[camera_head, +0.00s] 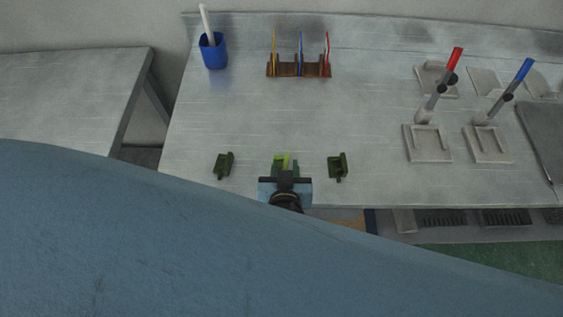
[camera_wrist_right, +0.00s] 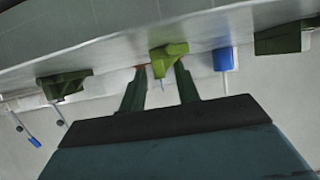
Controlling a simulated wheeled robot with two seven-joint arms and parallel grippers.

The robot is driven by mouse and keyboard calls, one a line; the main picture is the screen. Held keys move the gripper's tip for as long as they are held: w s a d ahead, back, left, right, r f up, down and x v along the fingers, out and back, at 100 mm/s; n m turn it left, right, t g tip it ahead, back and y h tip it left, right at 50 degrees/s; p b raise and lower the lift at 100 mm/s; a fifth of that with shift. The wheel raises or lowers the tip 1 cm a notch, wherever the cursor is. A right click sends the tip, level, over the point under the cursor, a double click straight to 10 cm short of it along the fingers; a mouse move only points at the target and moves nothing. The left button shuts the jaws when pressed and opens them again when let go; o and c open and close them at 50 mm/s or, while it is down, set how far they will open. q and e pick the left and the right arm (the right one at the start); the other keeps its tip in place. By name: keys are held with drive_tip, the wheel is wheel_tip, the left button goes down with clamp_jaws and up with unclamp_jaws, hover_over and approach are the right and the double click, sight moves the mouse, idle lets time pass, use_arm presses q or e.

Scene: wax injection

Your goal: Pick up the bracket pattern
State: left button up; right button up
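The bracket pattern most likely in question is a bright green piece (camera_head: 287,159) near the front edge of the table, just ahead of my right gripper (camera_head: 285,168). In the right wrist view the bright green bracket (camera_wrist_right: 168,50) is at the tips of the two fingers (camera_wrist_right: 161,66). The fingers are apart, and I see no clear grip on the bracket. Dark green brackets lie to its left (camera_head: 223,165) and right (camera_head: 338,167) in the head view. The palm hides part of the fingers there. My left gripper is not in view.
A blue cup (camera_head: 213,52) with a white stick and a brown rack (camera_head: 299,71) of thin tools stand at the back. Pale blocks (camera_head: 427,144) with red- and blue-handled tools stand at the right. The table (camera_head: 250,115) between bracket and rack is clear.

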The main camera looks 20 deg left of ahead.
clamp_jaws()
drive_tip(key=shift+f, duration=0.1)
wheel_tip(320, 180, up, 10)
drive_tip(key=p, duration=0.1)
drive_tip(key=shift+p, duration=0.35)
